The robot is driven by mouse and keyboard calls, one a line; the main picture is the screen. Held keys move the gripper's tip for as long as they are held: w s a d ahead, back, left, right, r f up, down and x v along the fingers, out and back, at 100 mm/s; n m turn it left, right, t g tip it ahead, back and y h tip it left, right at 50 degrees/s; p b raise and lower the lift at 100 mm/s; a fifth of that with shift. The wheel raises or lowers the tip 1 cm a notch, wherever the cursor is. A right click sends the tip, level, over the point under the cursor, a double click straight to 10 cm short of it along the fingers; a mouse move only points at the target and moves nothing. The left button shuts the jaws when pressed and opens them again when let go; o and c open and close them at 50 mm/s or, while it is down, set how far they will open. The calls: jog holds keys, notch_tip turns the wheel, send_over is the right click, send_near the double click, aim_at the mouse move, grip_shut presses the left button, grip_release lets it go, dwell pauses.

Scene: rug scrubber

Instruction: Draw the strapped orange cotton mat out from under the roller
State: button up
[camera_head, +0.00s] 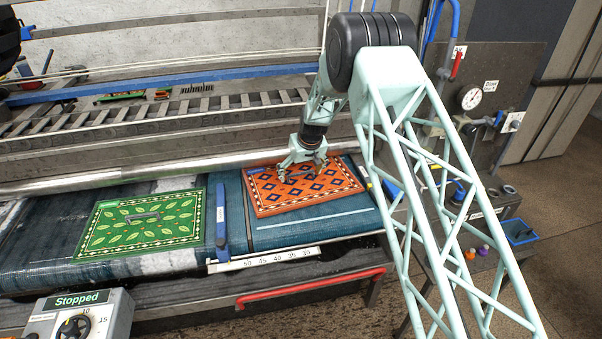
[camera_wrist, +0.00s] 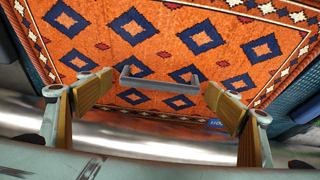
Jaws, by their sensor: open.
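The orange mat (camera_head: 335,182), with blue diamonds and a patterned border, lies on the right part of the dark blue belt; it also fills the wrist view (camera_wrist: 165,55). Its far edge is by the long silvery roller (camera_head: 100,178); I cannot tell how much lies beneath. A grey strap (camera_wrist: 160,82) stands up like a small handle from the mat. My gripper (camera_head: 302,172) is open above the mat's far part. In the wrist view its fingers (camera_wrist: 160,90) are spread on either side of the strap, with gaps at both ends.
A green leaf-patterned mat (camera_head: 140,238) with a grey strap lies to the left, beyond a blue divider (camera_head: 221,215). A numbered scale (camera_head: 265,260) and a red bar (camera_head: 310,288) run along the front. The control box (camera_head: 75,318) reads "Stopped". Bare belt lies before the orange mat.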

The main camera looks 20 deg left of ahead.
aim_at(304, 190)
jog(key=shift+c, duration=0.5)
jog(key=c, duration=1.1)
jog(key=shift+o, duration=0.2)
jog(key=shift+s, duration=0.15)
jog(key=shift+s+d+b, duration=0.75)
jog(key=shift+s+b, duration=0.05)
jog(key=shift+s, duration=0.35)
jog(key=shift+s+d+b, duration=0.75)
jog(key=shift+s+d, duration=0.05)
jog(key=shift+s, duration=0.3)
jog(key=shift+s+d+b, duration=0.75)
jog(key=shift+s+b, duration=0.05)
jog(key=shift+s, duration=0.35)
jog(key=o, duration=1.2)
jog(key=shift+c, duration=0.2)
jog(key=shift+r, duration=0.15)
